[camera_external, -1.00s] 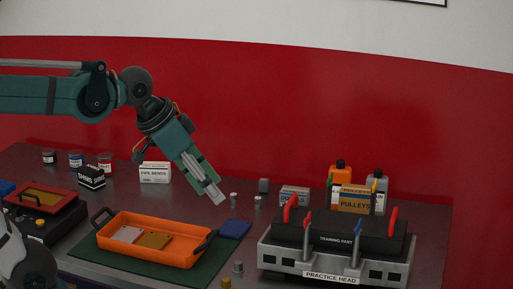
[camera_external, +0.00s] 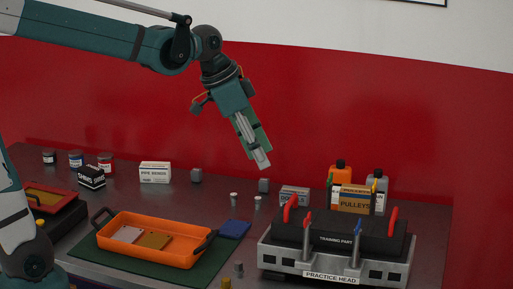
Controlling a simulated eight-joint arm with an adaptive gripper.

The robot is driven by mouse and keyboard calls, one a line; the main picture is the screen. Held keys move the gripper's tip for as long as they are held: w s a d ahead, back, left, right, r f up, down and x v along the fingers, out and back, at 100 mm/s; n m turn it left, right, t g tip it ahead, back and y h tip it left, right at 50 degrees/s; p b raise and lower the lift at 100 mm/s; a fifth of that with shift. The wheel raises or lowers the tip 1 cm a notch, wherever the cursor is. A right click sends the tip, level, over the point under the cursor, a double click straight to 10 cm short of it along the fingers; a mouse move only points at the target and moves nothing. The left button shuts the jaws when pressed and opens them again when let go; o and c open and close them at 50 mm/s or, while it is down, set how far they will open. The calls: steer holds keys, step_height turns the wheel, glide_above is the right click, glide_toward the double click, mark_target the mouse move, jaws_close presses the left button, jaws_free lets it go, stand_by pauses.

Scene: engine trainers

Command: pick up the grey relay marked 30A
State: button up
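Two small grey blocks stand on the table: one left of centre (camera_external: 197,175) and one near the middle (camera_external: 264,185). Both could be relays, but no 30A marking can be read on either. My gripper (camera_external: 261,163) is in the air, pointing down and to the right, and in the picture its tips lie just above the middle grey block. The fingers look close together, but from this side I cannot tell whether there is a gap. Nothing is visibly held.
An orange tray (camera_external: 112,256) with two flat pieces lies on a green mat (camera_external: 85,254), a blue block (camera_external: 234,229) beside it. The practice head (camera_external: 333,266) stands front right, bottles and boxes behind. Two small pale cylinders (camera_external: 234,198) (camera_external: 258,201) stand mid-table.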

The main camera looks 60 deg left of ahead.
steer(key=w+a+f+m+g+h+p, duration=0.1)
steer(key=w+a+f+m+p, duration=0.15)
steer(key=w+a, duration=0.45)
steer(key=w+a+f+m+h+p, duration=0.15)
steer(key=w+a+f, duration=0.35)
steer(key=w, duration=0.5)
step_height(320, 180, down, 16)
steer(key=shift+a+r+y+p, duration=0.15)
steer(key=shift+a+y+p, duration=0.05)
steer(key=shift+y+p, duration=0.15)
steer(key=shift+s, duration=0.1)
steer(key=shift+x, duration=1.3)
steer(key=shift+b+x, duration=0.65)
steer(key=shift+x, duration=2)
steer(key=shift+s, duration=0.1)
